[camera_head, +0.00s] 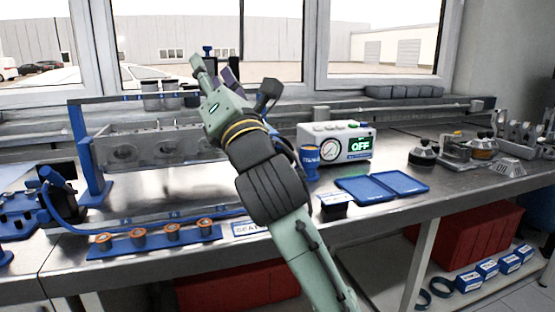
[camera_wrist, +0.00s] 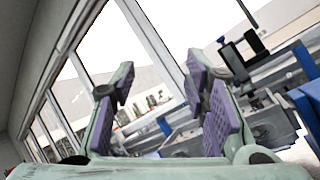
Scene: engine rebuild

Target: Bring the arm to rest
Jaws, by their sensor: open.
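My arm rises from the lower right of the head view over the front of the bench. My gripper (camera_head: 213,68) is raised in front of the window, its fingers pointing up and to the left. In the wrist view my gripper (camera_wrist: 165,100) shows two green fingers with purple pads set well apart. It is open, and nothing is seen between the pads. The arm hides part of the bench behind it.
An engine block (camera_head: 125,150) in a blue frame stands behind my arm. A gauge box (camera_head: 337,143) reading OFF and an open blue tray (camera_head: 362,188) lie to the right. A blue rack (camera_head: 130,246) with several copper-coloured parts sits at the front edge. Red bins (camera_head: 455,245) are below.

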